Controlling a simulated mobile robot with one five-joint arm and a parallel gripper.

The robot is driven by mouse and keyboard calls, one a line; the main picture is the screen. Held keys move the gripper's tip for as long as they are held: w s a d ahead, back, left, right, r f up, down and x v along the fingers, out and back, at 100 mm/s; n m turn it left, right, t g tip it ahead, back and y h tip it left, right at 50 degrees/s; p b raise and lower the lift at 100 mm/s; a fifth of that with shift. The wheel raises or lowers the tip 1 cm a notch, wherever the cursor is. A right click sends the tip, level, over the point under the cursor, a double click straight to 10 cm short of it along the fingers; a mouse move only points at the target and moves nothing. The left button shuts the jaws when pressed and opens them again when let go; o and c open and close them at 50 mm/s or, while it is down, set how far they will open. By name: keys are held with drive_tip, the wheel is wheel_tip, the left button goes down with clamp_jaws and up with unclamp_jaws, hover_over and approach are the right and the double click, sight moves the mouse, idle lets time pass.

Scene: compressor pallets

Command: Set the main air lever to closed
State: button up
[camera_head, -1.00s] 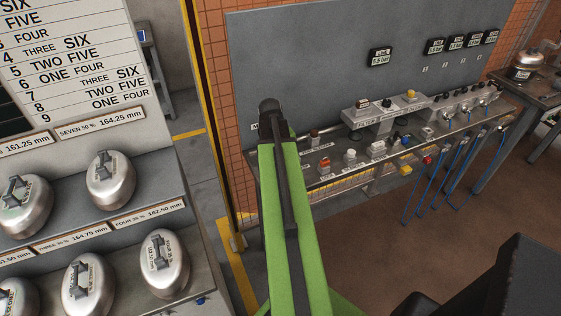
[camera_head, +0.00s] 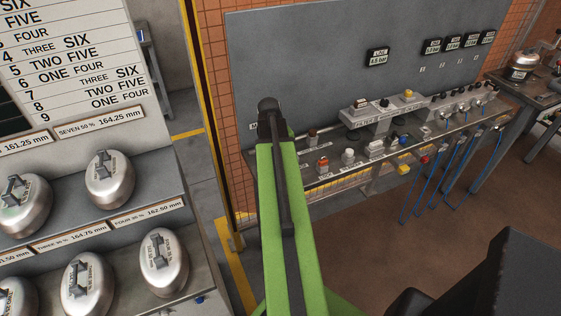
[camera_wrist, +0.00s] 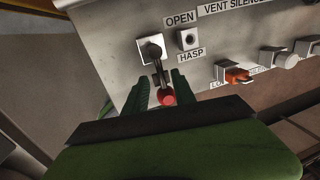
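The main air lever (camera_wrist: 157,72) shows in the wrist view as a dark handle with a red knob, on a pale square plate. It hangs down from its pivot, leaning slightly right. An "OPEN" label (camera_wrist: 180,18) is at its upper right; no "closed" label can be read. My gripper (camera_wrist: 160,78) has its two green fingers on either side of the lever, spread apart. The knob is close to the right finger; I cannot tell whether they touch. In the head view my green arm hides the lever and the gripper.
A hasp socket (camera_wrist: 188,39) is right of the lever. An orange-red knob (camera_wrist: 238,75) and grey knobs sit further right on the panel. In the head view, blue hoses (camera_head: 455,165) hang at the bench's right. A shelf of metal pots (camera_head: 108,180) stands at left.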

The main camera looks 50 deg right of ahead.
wheel_tip(320, 180, up, 17)
drive_tip(key=w+a+p, duration=0.1)
drive_tip(key=a+p, duration=0.2)
drive_tip(key=p, duration=1.3)
drive_tip(key=shift+w+p, duration=0.35)
drive_tip(key=shift+p, duration=0.05)
